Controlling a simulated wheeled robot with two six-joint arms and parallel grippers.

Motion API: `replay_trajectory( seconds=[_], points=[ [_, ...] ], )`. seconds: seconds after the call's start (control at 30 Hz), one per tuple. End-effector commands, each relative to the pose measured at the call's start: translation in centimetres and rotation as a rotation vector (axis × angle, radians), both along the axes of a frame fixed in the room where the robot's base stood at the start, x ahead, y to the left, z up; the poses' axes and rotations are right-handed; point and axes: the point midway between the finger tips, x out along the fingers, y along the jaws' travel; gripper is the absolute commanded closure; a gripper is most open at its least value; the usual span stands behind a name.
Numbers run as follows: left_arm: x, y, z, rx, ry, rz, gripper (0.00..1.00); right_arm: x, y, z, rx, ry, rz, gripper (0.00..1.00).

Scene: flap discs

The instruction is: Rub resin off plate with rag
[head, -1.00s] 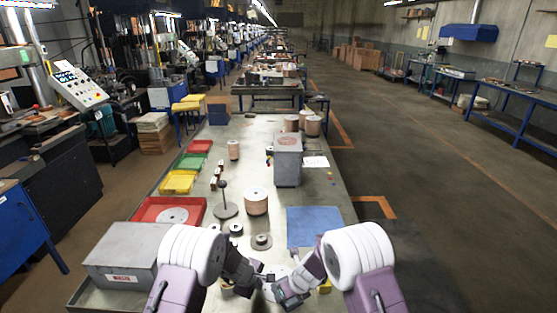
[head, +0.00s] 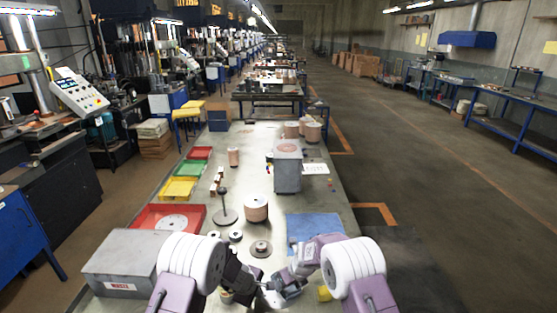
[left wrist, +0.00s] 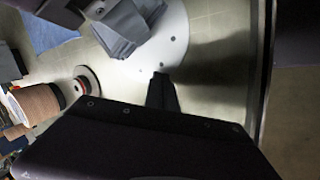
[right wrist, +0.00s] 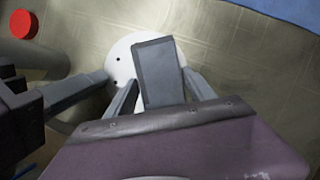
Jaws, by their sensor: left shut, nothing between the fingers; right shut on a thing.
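The plate is a white round disc with small holes, seen in the left wrist view (left wrist: 174,52) and the right wrist view (right wrist: 123,46). My right gripper (head: 280,285) is shut on the grey rag (right wrist: 158,75), a folded block between its fingers that covers part of the plate. Whether the rag presses on the plate I cannot tell. My left gripper (left wrist: 161,92) is shut and empty, its tip at the plate's edge. It also reaches in from the left in the right wrist view (right wrist: 98,82). Any resin is not distinguishable.
A blue mat (head: 312,224) lies beyond my right gripper. Abrasive rolls and discs, such as a brown roll (head: 256,209) and a dark-centred disc (head: 261,249), stand beyond the grippers. A grey box (head: 122,262) and red tray (head: 150,213) are at left. A grey container (head: 288,172) stands farther back.

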Motion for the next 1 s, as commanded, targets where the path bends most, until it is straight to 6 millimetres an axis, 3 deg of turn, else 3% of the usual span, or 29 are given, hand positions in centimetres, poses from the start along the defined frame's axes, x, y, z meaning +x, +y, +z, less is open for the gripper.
replay_trajectory(
  seconds=[0.37,1.0],
  points=[
    [0.0,0.0,0.0,0.0,0.001,0.0,1.0,0.5,0.0,0.2,0.0,0.0,0.0,0.84],
    [0.0,0.0,0.0,0.0,0.001,0.0,1.0,0.5,0.0,7.0,-0.001,-0.002,0.001,0.84]
  ],
)
